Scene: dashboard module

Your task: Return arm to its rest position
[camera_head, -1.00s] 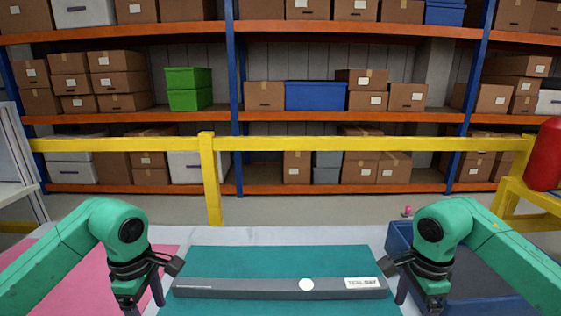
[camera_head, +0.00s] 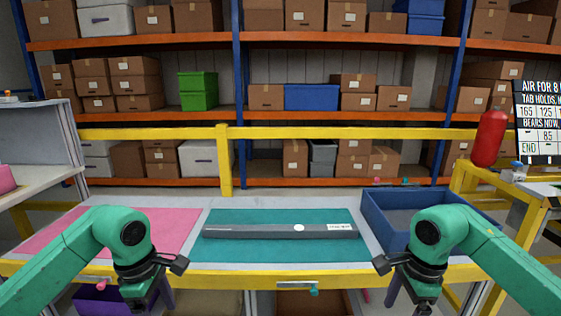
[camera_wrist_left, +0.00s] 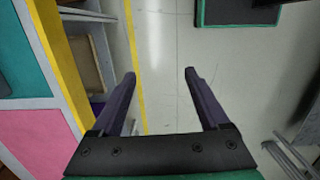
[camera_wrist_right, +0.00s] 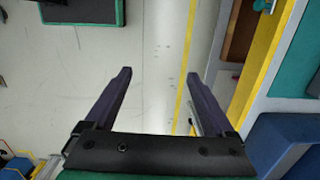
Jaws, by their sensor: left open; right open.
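My left gripper (camera_wrist_left: 160,75) is open and empty in the left wrist view, with bare floor between its two fingers. My right gripper (camera_wrist_right: 162,75) is open and empty in the right wrist view, over the floor beside the table's yellow edge. In the head view both green arms are bent with their grippers pointing down in front of the table's front edge. The long dark grey dashboard module (camera_head: 270,231) lies on the teal mat (camera_head: 290,253), apart from both grippers. It bears a round white spot and a white label at its right end.
A pink mat (camera_head: 130,232) lies left of the teal one. A blue bin (camera_head: 375,222) stands at the table's right. Yellow rails (camera_head: 225,170) and loaded shelves stand behind. A red cylinder (camera_head: 488,138) and a sign (camera_head: 540,125) are at the right.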

